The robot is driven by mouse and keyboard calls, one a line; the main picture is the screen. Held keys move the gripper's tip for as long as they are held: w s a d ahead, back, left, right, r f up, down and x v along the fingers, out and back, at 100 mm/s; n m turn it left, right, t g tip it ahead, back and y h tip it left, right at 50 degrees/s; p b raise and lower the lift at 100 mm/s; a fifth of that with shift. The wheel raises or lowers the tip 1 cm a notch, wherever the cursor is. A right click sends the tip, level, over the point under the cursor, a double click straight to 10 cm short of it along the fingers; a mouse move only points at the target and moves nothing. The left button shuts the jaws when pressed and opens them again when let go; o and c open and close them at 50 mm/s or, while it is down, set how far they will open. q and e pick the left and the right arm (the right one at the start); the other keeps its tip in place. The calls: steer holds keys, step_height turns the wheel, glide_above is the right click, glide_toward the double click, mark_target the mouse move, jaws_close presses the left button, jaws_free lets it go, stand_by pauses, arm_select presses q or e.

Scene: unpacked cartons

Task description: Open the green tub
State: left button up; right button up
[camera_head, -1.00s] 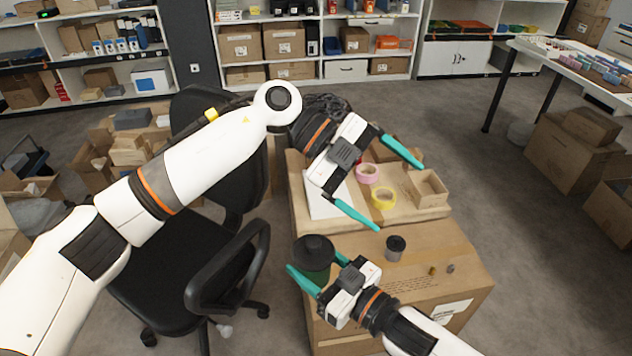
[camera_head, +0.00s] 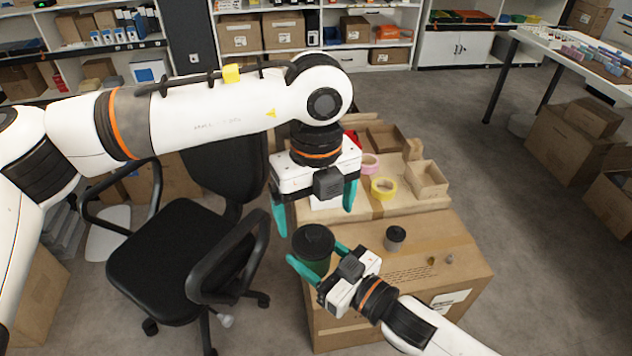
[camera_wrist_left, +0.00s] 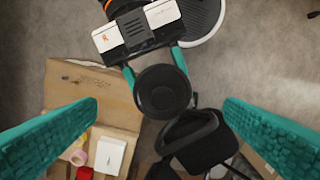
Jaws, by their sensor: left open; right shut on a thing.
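My right gripper (camera_head: 318,262) is shut on the tub's side, below the lid. My left gripper (camera_head: 315,215) is open and empty, fingers pointing down, above and behind the tub. In the left wrist view the lid (camera_wrist_left: 161,91) shows from above, between and beyond my left fingers (camera_wrist_left: 160,118). There the right gripper's teal fingers lie on either side of the tub. The lid sits on the tub and hides its inside.
A small grey can with a dark lid (camera_head: 395,238) and two tiny objects stand on the front carton (camera_head: 440,265). Behind are yellow tape (camera_head: 384,188), pink tape (camera_head: 369,164) and an open small box (camera_head: 427,180). A black office chair (camera_head: 180,250) stands close on the left.

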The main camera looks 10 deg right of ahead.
mark_target(316, 230)
arm_select(q)
steer(key=shift+f, duration=2.7)
steer(key=shift+c, duration=0.5)
steer(key=c, duration=1.1)
steer(key=shift+r, duration=0.2)
steer(key=shift+r, duration=0.95)
